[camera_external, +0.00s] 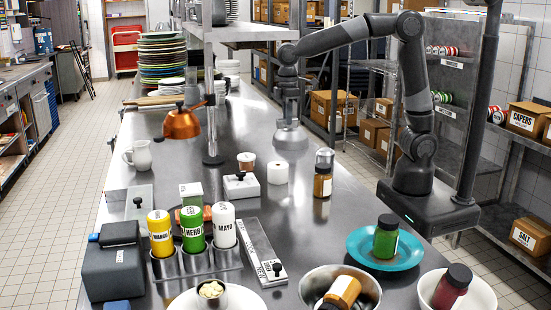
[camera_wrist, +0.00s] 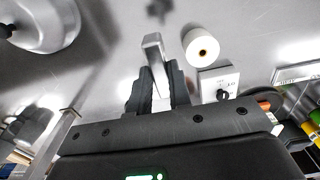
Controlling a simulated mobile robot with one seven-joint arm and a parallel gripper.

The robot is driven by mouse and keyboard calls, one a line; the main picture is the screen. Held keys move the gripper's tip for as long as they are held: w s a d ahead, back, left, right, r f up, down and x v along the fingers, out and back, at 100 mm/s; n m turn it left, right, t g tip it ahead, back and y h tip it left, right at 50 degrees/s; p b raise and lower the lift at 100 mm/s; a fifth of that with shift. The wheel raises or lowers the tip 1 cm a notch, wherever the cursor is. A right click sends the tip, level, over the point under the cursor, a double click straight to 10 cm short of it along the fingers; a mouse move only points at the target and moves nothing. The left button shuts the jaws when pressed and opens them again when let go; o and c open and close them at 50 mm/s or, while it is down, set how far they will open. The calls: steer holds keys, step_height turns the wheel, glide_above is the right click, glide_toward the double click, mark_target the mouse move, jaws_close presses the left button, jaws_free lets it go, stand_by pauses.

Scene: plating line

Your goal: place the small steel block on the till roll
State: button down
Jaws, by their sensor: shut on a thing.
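The small steel block (camera_wrist: 153,42) is a bright grey bar held between the fingers of my gripper (camera_wrist: 154,88) in the wrist view. Its free end sticks out past the fingertips. The till roll (camera_external: 278,173) is a white upright cylinder on the steel counter in the external view. In the wrist view the till roll (camera_wrist: 201,48) stands to the right of the block, apart from it. In the external view my arm's end points down behind and above the roll; the block cannot be made out there.
A white box with a black knob (camera_external: 241,186) and a small brown-and-white cup (camera_external: 246,161) stand left of the roll. A spice jar (camera_external: 323,180) stands to its right. A silver dome (camera_external: 290,136) shows under my arm's end.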

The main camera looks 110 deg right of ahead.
steer(key=w+a+f, duration=0.3)
steer(key=a+f, duration=0.1)
steer(key=a, duration=0.1)
steer(key=w+a+f, duration=0.1)
steer(key=w+a, duration=0.1)
steer(key=shift+w+a+f, duration=0.3)
steer(key=shift+w+f, duration=0.05)
steer(key=shift+f, duration=1.95)
steer(key=shift+f, duration=0.15)
steer(key=c, duration=1.3)
jaws_free()
step_height(320, 180, up, 12)
steer(key=s+a+r+t, duration=0.2)
steer(key=s, duration=0.6)
steer(key=s+a+r+t, duration=0.1)
steer(key=s+a+r, duration=0.1)
steer(key=s, duration=0.5)
steer(key=s+f+t, duration=0.1)
steer(key=s, duration=0.3)
steer(key=s+a+f, duration=0.1)
steer(key=s+f, duration=0.1)
steer(key=s, duration=0.2)
steer(key=s+f+t, duration=0.1)
steer(key=s, duration=0.3)
steer(key=shift+s+a+f+t, duration=0.15)
steer(key=shift+s+a+t, duration=0.1)
steer(key=shift+s+t, duration=0.05)
